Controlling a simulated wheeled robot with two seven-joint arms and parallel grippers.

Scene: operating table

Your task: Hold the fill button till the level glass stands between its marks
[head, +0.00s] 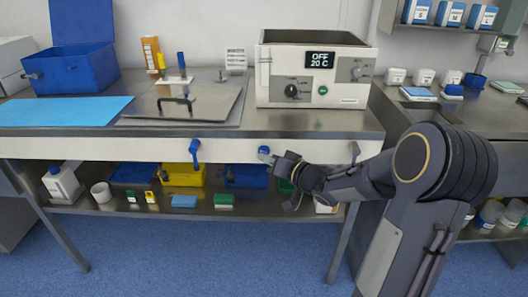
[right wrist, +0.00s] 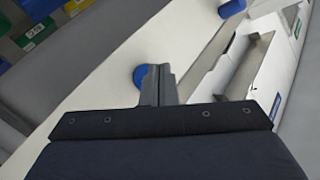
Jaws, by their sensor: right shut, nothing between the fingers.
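A round blue button (head: 264,150) sits on the white front panel under the bench top. It also shows in the right wrist view (right wrist: 139,76), just left of my fingertips. My right gripper (head: 273,158) is shut and empty, its tips close to the button; whether they touch it I cannot tell. In the right wrist view the shut fingers (right wrist: 158,82) partly overlap the button's edge. A white bath (head: 288,103) stands above on the bench with a display reading OFF, 20 C. A narrow upright strip (head: 265,70) on its left front may be the level glass; its level and marks are unreadable.
A blue-handled lever (head: 195,150) hangs from the panel to the left. A metal plate (head: 210,98), blue mat (head: 65,111) and blue box (head: 75,70) lie on the bench. Bins and bottles fill the shelf below. The bench edge runs just above my gripper.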

